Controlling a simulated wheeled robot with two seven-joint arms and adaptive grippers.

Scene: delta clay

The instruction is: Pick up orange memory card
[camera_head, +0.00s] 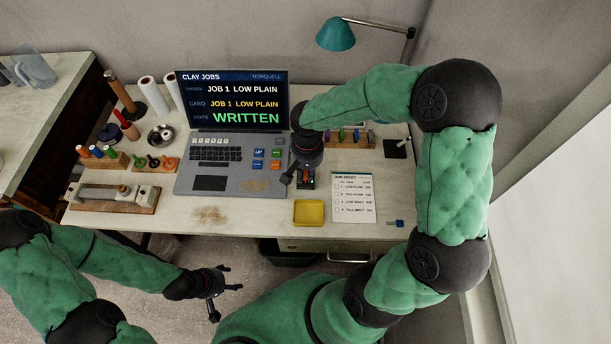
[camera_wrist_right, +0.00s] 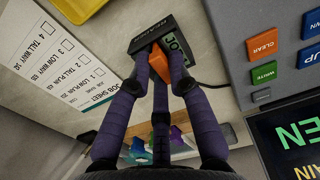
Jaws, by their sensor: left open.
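The orange memory card (camera_wrist_right: 160,98) stands in a dark reader block (camera_wrist_right: 150,34) with a small green display in the right wrist view. The fingers of my right gripper (camera_wrist_right: 160,68) lie along both sides of the card, closed on it with no clear gap. In the head view my right gripper (camera_head: 303,178) reaches down over the reader beside the laptop, and it largely hides the card there. My left gripper (camera_head: 224,293) is open and empty, low in front of the desk and far from the card.
A laptop (camera_head: 208,183) reading "WRITTEN" stands left of the reader. A yellow tray (camera_head: 309,213) and job sheet (camera_head: 365,210) lie in front and to the right. A rack of coloured pieces (camera_head: 338,143) is behind. A small blue object (camera_head: 396,223) lies at the right.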

